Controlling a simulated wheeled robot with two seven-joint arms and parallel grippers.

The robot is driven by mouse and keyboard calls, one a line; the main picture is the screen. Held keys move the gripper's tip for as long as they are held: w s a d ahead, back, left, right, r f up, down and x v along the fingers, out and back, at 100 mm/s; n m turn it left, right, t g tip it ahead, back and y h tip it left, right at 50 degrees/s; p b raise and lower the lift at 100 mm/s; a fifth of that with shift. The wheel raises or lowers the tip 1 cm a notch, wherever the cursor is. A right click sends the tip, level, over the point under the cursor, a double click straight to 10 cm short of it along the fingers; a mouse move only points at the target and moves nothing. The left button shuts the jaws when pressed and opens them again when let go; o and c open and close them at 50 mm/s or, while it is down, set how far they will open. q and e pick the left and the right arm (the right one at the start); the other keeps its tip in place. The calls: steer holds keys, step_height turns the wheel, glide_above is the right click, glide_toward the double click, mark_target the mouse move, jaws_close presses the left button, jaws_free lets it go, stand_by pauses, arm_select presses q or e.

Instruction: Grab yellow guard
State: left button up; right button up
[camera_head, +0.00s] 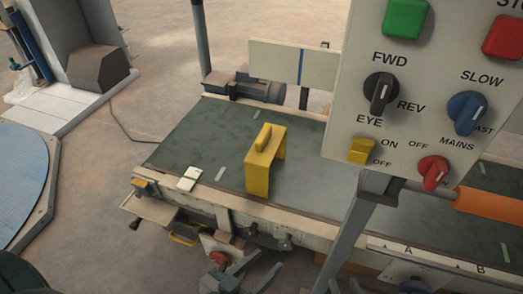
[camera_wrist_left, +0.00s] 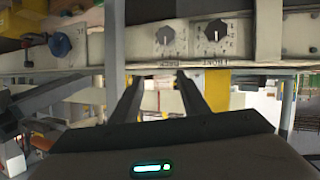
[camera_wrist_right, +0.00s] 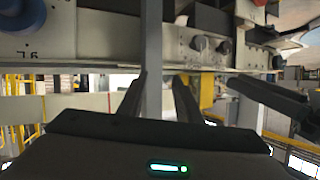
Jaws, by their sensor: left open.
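The yellow guard (camera_head: 265,161) stands upright on the green conveyor belt (camera_head: 215,130), near its front edge. It is an arch-like block with a raised grip on top. My left gripper (camera_head: 245,272) is below and in front of the conveyor's front side, apart from the guard. Its fingers are spread and empty in the left wrist view (camera_wrist_left: 157,82), facing a panel with dark knobs. My right gripper's fingers are spread in the right wrist view (camera_wrist_right: 160,80), with a grey post showing between them; I cannot tell whether they touch it.
A control box (camera_head: 425,110) with buttons and knobs stands on a slanted grey post (camera_head: 350,235) right of the guard. An orange cylinder (camera_head: 490,203) is at right. A red knob (camera_head: 221,260) sits below the conveyor.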

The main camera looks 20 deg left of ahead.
arm_select(q)
steer(key=w+a+r+t+y+p, duration=0.2)
steer(key=w+a+r+p, duration=0.15)
steer(key=w+r, duration=0.2)
steer(key=n+t+y+p, duration=0.2)
steer(key=t, duration=0.1)
glide_toward(259, 149)
steer(key=s, duration=0.3)
steer(key=shift+w+f, duration=0.1)
steer(key=shift+f, duration=0.05)
arm_select(e)
steer(key=s+d+f+g+h, duration=0.2)
steer(key=s+d+f+g, duration=0.4)
steer(key=f, duration=0.1)
steer(key=shift+s+g+h, duration=0.3)
steer(key=shift+h, duration=0.1)
arm_select(q)
steer(key=shift+w+d, duration=0.1)
arm_select(e)
steer(key=shift+d+r, duration=0.1)
arm_select(q)
steer(key=w+b, duration=0.1)
steer(key=w, duration=1.1)
steer(key=shift+d, duration=0.15)
arm_select(e)
steer(key=shift+w+a+r, duration=0.1)
steer(key=shift+w+a, duration=0.1)
steer(key=shift+a, duration=0.3)
